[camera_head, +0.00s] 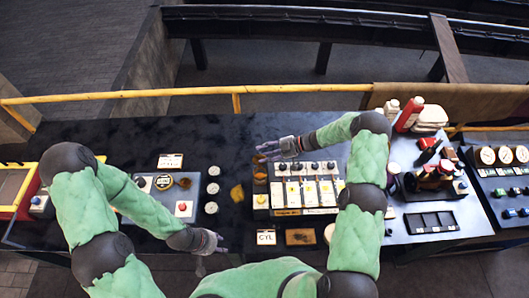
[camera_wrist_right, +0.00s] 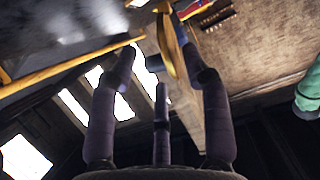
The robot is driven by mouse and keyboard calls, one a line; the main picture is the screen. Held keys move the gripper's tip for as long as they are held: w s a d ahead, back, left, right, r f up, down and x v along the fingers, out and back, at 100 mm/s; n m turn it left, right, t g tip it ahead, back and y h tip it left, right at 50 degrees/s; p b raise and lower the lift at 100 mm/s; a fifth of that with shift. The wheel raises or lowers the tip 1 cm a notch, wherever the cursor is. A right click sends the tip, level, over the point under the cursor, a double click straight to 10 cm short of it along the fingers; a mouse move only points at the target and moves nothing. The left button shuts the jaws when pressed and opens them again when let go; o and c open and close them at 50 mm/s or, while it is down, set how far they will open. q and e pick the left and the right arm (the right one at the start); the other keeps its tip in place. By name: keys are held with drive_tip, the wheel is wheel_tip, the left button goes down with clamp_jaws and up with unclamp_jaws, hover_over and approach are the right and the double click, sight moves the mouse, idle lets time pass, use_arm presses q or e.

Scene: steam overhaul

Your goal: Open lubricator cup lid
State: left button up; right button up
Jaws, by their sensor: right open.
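My right gripper (camera_head: 268,150) reaches left over the back-left corner of a bank of white and yellow units with black knobs (camera_head: 308,192). Small brown round parts (camera_head: 260,179) stand at the bank's left end, just below the gripper. I cannot tell which part is the lubricator cup or its lid. In the right wrist view the fingers (camera_wrist_right: 160,62) are apart. A thin brass-yellow edge (camera_wrist_right: 168,45) shows between their tips; contact is unclear. My left gripper (camera_head: 212,242) hangs low near the bench's front edge, away from the bank; its fingers are too small to read.
A "CYL" plate (camera_head: 266,237) and a brown plate (camera_head: 300,237) lie in front of the bank. A yellow rag-like piece (camera_head: 237,193) and white round pieces (camera_head: 212,188) lie left. Bottles (camera_head: 408,114) and gauges (camera_head: 487,155) stand right. A yellow rail (camera_head: 180,92) runs behind.

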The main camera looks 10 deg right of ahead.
drive_tip(key=shift+a+f, duration=0.1)
clamp_jaws()
use_arm(q)
drive_tip(key=shift+f, duration=0.1)
use_arm(e)
drive_tip(key=shift+s+r+n+t+b, duration=0.2)
drive_tip(key=shift+s+n+t+b, duration=0.35)
drive_tip(key=shift+b, duration=0.7)
use_arm(q)
drive_tip(key=shift+f+b, duration=0.8)
drive_tip(key=shift+f, duration=1.15)
use_arm(e)
drive_tip(key=shift+s+a+r+n+t, duration=0.1)
drive_tip(key=shift+s+r+n+t, duration=0.15)
drive_tip(key=shift+n+t, duration=0.4)
